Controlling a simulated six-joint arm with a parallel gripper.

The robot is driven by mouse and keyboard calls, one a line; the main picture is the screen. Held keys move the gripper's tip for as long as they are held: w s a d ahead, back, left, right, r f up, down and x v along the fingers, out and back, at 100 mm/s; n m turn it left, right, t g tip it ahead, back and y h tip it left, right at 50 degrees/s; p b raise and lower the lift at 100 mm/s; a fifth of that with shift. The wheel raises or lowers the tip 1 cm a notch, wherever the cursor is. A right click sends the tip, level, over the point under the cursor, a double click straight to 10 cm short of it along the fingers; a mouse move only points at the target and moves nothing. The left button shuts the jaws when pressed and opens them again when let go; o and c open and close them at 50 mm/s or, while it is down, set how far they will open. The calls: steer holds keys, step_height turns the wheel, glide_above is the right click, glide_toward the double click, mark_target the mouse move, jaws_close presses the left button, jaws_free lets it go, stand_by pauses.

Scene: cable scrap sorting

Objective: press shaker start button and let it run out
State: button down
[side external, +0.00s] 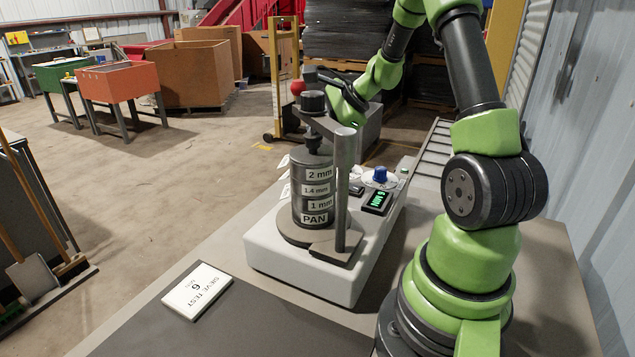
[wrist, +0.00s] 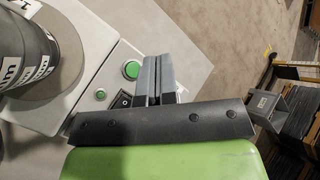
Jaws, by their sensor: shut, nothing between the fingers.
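The shaker (side external: 300,265) is a pale box with a sieve stack (side external: 316,190) clamped on top, labelled 2 mm, 1.4 mm, 1 mm and PAN. In the wrist view a large green button (wrist: 132,69) with a pale ring sits on the shaker, just left of my gripper (wrist: 157,62). A smaller green button (wrist: 100,94) and a black rocker switch (wrist: 122,101) are near it. My gripper is shut and empty; whether it touches anything is unclear. In the side view my gripper (side external: 322,78) is behind the top of the stack. A lit green display (side external: 377,201) shows on the shaker, beside a blue knob (side external: 380,174).
A clamp post (side external: 342,190) and red ball (side external: 297,87) rise beside the stack. A SIEVE TEST card (side external: 197,291) lies on the bench, left of the shaker. A roller conveyor (side external: 434,150) is behind at right. The bench front has free room.

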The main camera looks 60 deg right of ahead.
steer(key=shift+f, duration=4.35)
steer(key=shift+f, duration=0.1)
steer(key=shift+f, duration=0.3)
